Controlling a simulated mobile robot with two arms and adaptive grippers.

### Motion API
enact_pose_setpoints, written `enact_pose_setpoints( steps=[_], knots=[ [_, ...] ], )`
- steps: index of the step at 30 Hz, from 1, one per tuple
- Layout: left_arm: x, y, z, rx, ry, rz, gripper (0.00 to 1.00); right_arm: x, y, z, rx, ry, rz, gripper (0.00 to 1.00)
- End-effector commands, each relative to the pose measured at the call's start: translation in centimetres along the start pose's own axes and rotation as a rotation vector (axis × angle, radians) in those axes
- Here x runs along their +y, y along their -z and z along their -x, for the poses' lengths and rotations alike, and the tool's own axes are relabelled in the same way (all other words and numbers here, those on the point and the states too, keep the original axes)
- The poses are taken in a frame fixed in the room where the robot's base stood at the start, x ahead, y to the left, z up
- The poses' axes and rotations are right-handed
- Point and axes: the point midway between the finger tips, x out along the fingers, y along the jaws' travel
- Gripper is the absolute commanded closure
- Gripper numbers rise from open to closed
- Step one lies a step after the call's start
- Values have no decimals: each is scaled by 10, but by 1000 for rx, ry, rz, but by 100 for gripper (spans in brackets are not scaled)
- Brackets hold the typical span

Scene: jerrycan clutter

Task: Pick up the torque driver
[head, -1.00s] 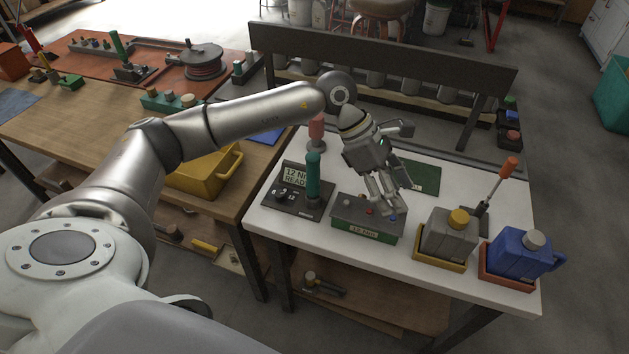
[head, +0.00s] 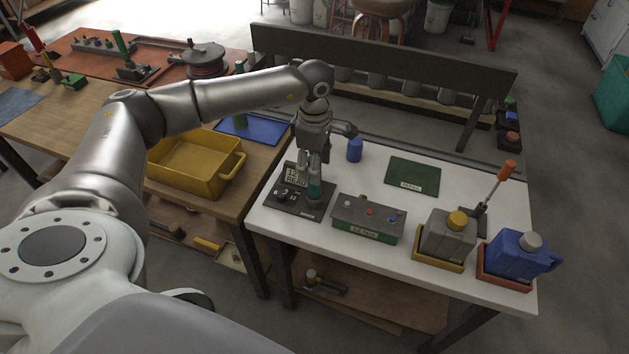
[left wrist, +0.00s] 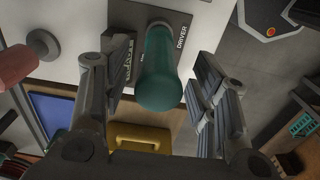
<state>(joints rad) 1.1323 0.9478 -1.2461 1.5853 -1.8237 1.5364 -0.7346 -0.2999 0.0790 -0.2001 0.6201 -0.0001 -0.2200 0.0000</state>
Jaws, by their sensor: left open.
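The torque driver has a teal handle (head: 315,188) and stands upright in a dark stand (head: 297,205) on the left of the white table. The left wrist view shows the handle (left wrist: 160,75) end-on, with the word DRIVER on the plate beside it. My left gripper (head: 313,170) is over the stand, pointing down. Its fingers (left wrist: 160,68) are open, one on each side of the handle, with visible gaps. The fingers partly hide the handle in the head view. My right gripper is not in view.
A control box (head: 367,218) with buttons stands right of the stand. A blue cylinder (head: 354,150) and green mat (head: 413,176) lie behind it. Grey (head: 447,238) and blue (head: 515,256) jerrycans stand at right. A yellow bin (head: 190,165) is left. A pink-red knob (left wrist: 18,65) stands near the gripper.

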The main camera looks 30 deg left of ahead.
Motion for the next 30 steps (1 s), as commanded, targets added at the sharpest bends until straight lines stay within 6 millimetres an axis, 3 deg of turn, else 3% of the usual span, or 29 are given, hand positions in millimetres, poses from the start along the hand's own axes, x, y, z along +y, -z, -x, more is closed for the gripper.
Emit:
enact_pose_setpoints(
  steps=[3, 7, 16, 28, 30],
  knots=[
    [0, 1, -16, 2, 6, 1, 46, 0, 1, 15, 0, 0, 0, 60],
    [1, 0, -33, -1, 3, 1, 46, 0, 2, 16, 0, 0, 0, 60],
    [1, 0, -40, -1, 1, 0, 48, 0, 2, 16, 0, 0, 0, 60],
    [1, 0, -39, -1, 1, 0, 99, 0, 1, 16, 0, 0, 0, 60],
    [2, 0, -38, -3, -1, 0, 100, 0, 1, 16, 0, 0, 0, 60]
  ],
)
